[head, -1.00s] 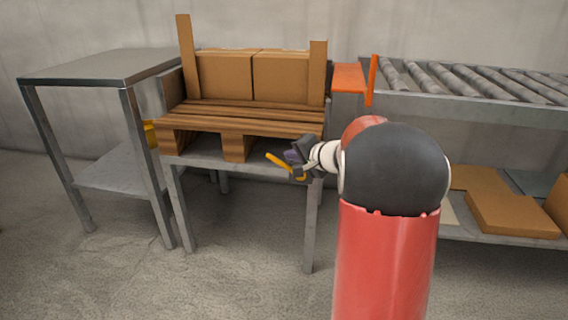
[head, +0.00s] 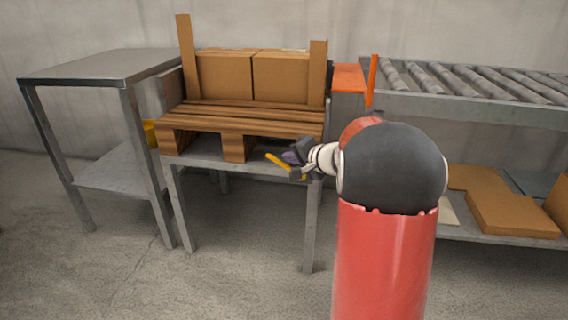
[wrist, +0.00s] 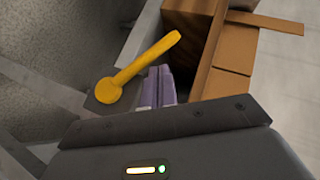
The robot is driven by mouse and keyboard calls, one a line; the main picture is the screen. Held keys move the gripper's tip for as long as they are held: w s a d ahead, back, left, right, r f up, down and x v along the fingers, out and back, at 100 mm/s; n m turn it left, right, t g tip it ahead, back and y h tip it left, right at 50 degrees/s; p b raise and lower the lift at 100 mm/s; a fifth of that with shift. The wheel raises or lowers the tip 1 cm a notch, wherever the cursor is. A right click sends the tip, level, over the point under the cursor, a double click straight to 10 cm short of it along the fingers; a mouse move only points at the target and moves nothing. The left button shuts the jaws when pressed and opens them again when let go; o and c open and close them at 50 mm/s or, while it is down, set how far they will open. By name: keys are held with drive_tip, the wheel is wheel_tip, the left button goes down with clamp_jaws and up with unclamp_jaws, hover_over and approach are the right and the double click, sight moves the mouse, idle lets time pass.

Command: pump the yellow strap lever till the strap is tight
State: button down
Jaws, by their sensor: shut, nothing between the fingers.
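The yellow strap lever (head: 278,160) sticks out at the front of the grey table, below the pallet's right part. My gripper (head: 291,157) is beside the lever's right part in the head view. Its purple fingers (wrist: 157,86) are shut with nothing between them, just right of and below the lever. I cannot tell whether they touch it. The strap itself cannot be made out.
The wooden pallet (head: 240,121) carries cardboard boxes (head: 281,78) between upright boards. A steel table (head: 95,67) stands at left, with a yellow thing (head: 150,133) partly hidden behind its leg. A roller conveyor (head: 470,82) is at right. The floor in front is clear.

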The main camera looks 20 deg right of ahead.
drive_tip(key=shift+w+a+f, duration=0.3)
drive_tip(key=shift+a+f, duration=0.15)
drive_tip(key=shift+f, duration=0.4)
drive_tip(key=shift+w+a+f, duration=0.25)
drive_tip(key=shift+a+f, duration=0.15)
drive_tip(key=shift+f, duration=0.45)
drive_tip(key=shift+w+a+f, duration=0.3)
drive_tip(key=shift+a+f, duration=0.15)
drive_tip(key=shift+f, duration=0.4)
idle(2.8)
drive_tip(key=shift+r, duration=0.1)
drive_tip(key=s+d+r+p, duration=0.2)
drive_tip(key=d+r, duration=0.1)
drive_tip(key=r, duration=0.2)
drive_tip(key=shift+r, duration=0.25)
idle(0.6)
drive_tip(key=shift+s+d+r+p, duration=0.2)
drive_tip(key=shift+d+r+p, duration=0.15)
drive_tip(key=shift+r, duration=0.35)
drive_tip(key=shift+s+d+r+p, duration=0.25)
drive_tip(key=shift+d+r, duration=0.1)
drive_tip(key=shift+r, duration=0.4)
drive_tip(key=shift+s+d+r+p, duration=0.2)
drive_tip(key=shift+d+r+p, duration=0.15)
drive_tip(key=shift+r, duration=0.35)
